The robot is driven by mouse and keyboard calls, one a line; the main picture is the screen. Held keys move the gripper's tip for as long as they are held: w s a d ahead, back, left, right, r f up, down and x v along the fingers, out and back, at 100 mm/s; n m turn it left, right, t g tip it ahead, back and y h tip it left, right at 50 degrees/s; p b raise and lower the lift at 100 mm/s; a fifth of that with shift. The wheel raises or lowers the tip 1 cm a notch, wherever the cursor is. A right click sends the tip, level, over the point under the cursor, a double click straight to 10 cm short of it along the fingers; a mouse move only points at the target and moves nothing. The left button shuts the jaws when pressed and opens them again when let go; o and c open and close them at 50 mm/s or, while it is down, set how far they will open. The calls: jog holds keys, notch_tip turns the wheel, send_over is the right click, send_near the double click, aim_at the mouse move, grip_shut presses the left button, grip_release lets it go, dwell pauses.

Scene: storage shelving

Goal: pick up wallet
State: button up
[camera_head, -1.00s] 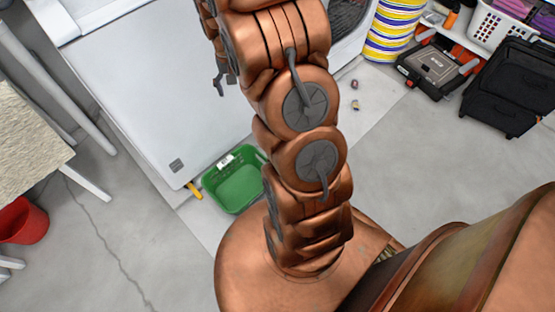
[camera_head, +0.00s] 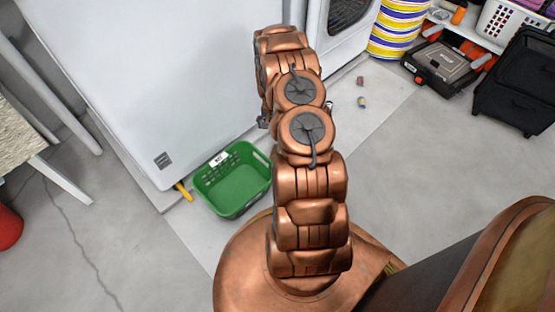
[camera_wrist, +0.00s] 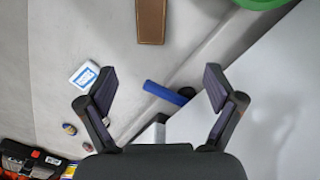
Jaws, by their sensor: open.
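A brown, flat, rectangular item with a stitched-looking edge, which looks like the wallet (camera_wrist: 151,20), lies on the grey floor at the top of the wrist view, cut by the frame edge. My gripper (camera_wrist: 158,88) is open and empty, its two dark fingers spread wide in the lower middle of that view. The wallet is beyond the fingertips and apart from them. In the head view my arm hides most of the gripper, and I cannot see the wallet there.
A blue cylinder (camera_wrist: 165,93) and a white-and-blue box (camera_wrist: 84,75) lie on the floor near the fingers. A green basket (camera_head: 232,180) stands beside the white appliance (camera_head: 150,80). A black toolbox (camera_head: 440,65) is at the right.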

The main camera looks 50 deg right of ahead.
jog(key=shift+m, duration=0.5)
jog(key=f, duration=0.3)
jog(key=s+d+f+b, duration=0.1)
jog(key=f, duration=0.2)
jog(key=d+f+b, duration=0.1)
jog(key=f, duration=0.2)
jog(key=shift+s+f, duration=0.15)
jog(key=shift+f, duration=0.05)
jog(key=shift+s+f+b, duration=0.1)
jog(key=shift+f+b, duration=1.85)
jog(key=shift+f, duration=2.15)
jog(key=shift+r, duration=0.1)
jog(key=shift+d, duration=0.1)
jog(key=c, duration=1.2)
jog(key=shift+c, duration=0.2)
jog(key=shift+r, duration=0.1)
